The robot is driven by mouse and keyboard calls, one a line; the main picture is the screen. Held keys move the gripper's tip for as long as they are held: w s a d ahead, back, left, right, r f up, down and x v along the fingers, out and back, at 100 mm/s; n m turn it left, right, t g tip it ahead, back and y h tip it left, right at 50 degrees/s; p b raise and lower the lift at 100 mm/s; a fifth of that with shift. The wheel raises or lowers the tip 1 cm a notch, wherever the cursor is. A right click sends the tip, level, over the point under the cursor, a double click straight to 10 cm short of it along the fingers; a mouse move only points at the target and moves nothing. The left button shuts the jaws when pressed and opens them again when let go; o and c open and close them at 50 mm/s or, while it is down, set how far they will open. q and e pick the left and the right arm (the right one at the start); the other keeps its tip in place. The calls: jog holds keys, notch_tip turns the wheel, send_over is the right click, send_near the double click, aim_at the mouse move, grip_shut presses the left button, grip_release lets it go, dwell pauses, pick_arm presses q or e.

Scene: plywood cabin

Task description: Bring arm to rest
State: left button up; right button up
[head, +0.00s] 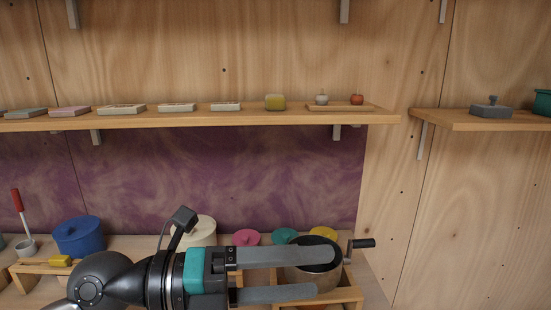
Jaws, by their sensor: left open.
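My left gripper (300,276) comes in from the lower left and lies sideways across the bottom of the view. Its two long grey fingers are apart, one above the other, and point right. They pass in front of a dark-topped pot (324,254) with a side handle, and nothing shows between them that is clearly gripped. Whether the fingers touch the pot cannot be told. My right gripper is not in view.
A lower counter holds a blue pot (79,237), a cream pot (199,231) and pink, teal and yellow lids. Above it, a wooden shelf (205,121) carries small blocks and a tray. A second shelf (470,122) juts out at right.

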pick_arm(q)
notch_tip(320, 180, up, 5)
jog(key=w+a+n+t+h, duration=0.1)
jog(key=n+t+h, duration=0.3)
jog(key=w+a+n+t+y, duration=0.7)
jog(key=a+n+t+y, duration=0.35)
jog(key=n+t, duration=0.65)
jog(key=a+f+n+g+y, duration=0.3)
jog(key=a+f+n+y, duration=0.1)
jog(key=f+n+y, duration=0.3)
jog(key=a+f+n+g+y, duration=0.4)
jog(key=a+f+n+y, duration=0.15)
jog(key=f, duration=0.45)
jog(key=s+f+n+g, duration=0.3)
jog(key=s+f+g, duration=0.45)
jog(key=f, duration=0.55)
jog(key=s+d+f+g+h, duration=0.25)
jog(key=s+f+g, duration=0.4)
jog(key=s, duration=0.65)
notch_tip(320, 180, down, 24)
jog(key=s, duration=0.2)
jog(key=s+a+f+g, duration=0.1)
jog(key=s+a+f, duration=0.2)
jog(key=s+f, duration=1)
jog(key=shift+s+f+m+y+b, duration=0.35)
jog(key=shift+s+b, duration=0.1)
jog(key=shift+s, duration=0.45)
